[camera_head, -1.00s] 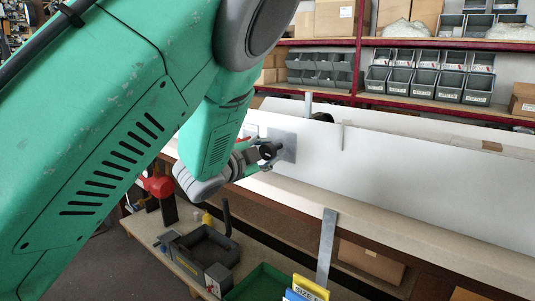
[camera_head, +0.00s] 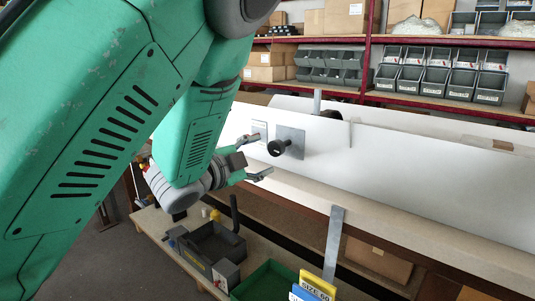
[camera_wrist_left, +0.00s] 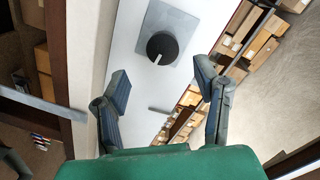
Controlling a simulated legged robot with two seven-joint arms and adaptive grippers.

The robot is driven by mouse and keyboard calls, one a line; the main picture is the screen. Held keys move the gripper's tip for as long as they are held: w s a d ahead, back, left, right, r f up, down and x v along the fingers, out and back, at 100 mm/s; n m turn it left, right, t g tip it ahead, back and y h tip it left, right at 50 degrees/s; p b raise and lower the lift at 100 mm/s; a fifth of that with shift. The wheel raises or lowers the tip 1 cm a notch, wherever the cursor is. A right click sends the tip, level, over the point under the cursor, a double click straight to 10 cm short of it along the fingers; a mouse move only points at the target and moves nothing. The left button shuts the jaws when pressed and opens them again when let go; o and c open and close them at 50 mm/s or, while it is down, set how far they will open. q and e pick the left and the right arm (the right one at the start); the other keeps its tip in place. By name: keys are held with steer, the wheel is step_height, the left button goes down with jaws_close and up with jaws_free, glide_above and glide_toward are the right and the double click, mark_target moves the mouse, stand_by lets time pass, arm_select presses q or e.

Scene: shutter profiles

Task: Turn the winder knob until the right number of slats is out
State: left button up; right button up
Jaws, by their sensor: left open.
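The black winder knob (camera_head: 279,147) sticks out from a square grey metal plate (camera_head: 291,141) on the white panel (camera_head: 400,172). In the left wrist view the knob (camera_wrist_left: 162,48) shows face on, with a pale mark on its face. My left gripper (camera_head: 262,166) is open and empty, to the left of and below the knob, apart from it. In the left wrist view its two fingers (camera_wrist_left: 162,86) are spread wide, with the knob beyond and between them. I cannot make out any slats. My right gripper is not in view.
A pale bench edge (camera_head: 420,248) runs below the panel, with a metal bracket (camera_head: 333,245) on it. Below stand a grey bin (camera_head: 213,247), a green tray (camera_head: 262,283) and a yellow "SIZE" card (camera_head: 318,284). Shelves with grey bins (camera_head: 436,79) stand behind.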

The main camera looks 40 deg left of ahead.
arm_select(q)
steer(key=shift+s, duration=0.15)
steer(key=n+h+p, duration=0.1)
steer(key=n+p, duration=1)
steer(key=p, duration=0.3)
glide_toward(272, 150)
steer(key=shift+t, duration=0.4)
steer(key=w, duration=0.3)
steer(key=w+d, duration=0.1)
steer(key=w, duration=0.7)
steer(key=shift+w+d+f, duration=0.15)
steer(key=shift+d+f, duration=0.05)
steer(key=shift+f, duration=0.1)
steer(key=shift+w+d, duration=0.15)
steer(key=shift+d, duration=0.05)
steer(key=c, duration=1.3)
